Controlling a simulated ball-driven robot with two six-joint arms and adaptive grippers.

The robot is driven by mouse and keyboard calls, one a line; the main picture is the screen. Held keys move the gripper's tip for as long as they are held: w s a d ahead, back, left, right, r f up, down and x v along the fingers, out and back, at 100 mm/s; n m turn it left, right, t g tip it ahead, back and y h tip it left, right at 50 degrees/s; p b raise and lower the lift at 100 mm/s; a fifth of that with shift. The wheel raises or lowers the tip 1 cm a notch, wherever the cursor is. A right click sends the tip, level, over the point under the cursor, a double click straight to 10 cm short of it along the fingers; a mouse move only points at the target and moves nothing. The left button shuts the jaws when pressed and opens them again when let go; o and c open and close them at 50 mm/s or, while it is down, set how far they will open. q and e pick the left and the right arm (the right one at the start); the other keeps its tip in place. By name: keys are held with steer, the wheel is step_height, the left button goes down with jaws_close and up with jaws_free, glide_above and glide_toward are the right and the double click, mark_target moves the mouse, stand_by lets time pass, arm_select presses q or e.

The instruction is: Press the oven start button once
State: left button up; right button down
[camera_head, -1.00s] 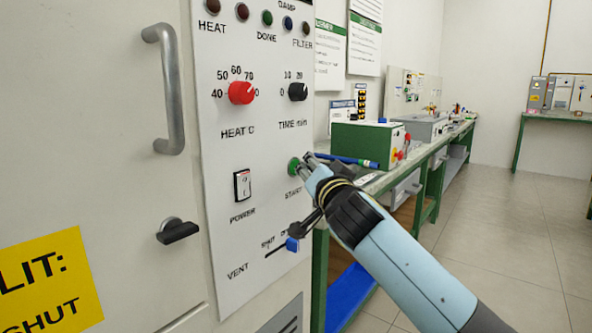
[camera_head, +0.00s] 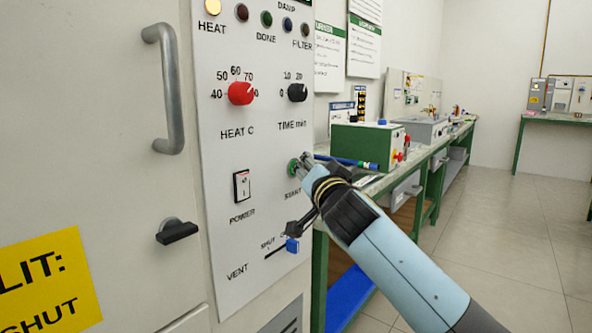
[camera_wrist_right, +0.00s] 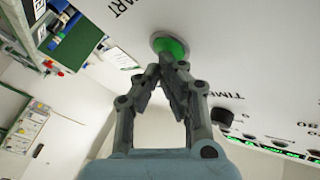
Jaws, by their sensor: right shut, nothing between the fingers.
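The green start button (camera_head: 293,167) is on the oven's white control panel (camera_head: 258,135), above the START label. My right gripper (camera_head: 304,161) is shut and empty, with its fingertips at the button. In the right wrist view the green button (camera_wrist_right: 170,46) lies just past the closed fingertips (camera_wrist_right: 168,62). The fingertips overlap its edge there, and I cannot tell whether they touch it. The HEAT lamp (camera_head: 212,7) glows yellow. The other lamps beside it are dark. My left gripper is not in view.
The panel also holds a red heat knob (camera_head: 240,93), a black time knob (camera_head: 297,92), a power switch (camera_head: 242,186) and a blue-tipped vent lever (camera_head: 292,245). A bench with a green box (camera_head: 360,145) stands behind at the right. The floor at right is clear.

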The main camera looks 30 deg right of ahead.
steer(key=shift+s+f, duration=0.1)
steer(key=shift+s, duration=0.05)
steer(key=shift+s+d, duration=0.3)
steer(key=shift+s, duration=0.25)
steer(key=s, duration=0.1)
steer(key=s+d+b, duration=0.1)
steer(key=s, duration=0.1)
steer(key=s+d, duration=0.1)
steer(key=shift+s, duration=0.35)
stand_by(0.9)
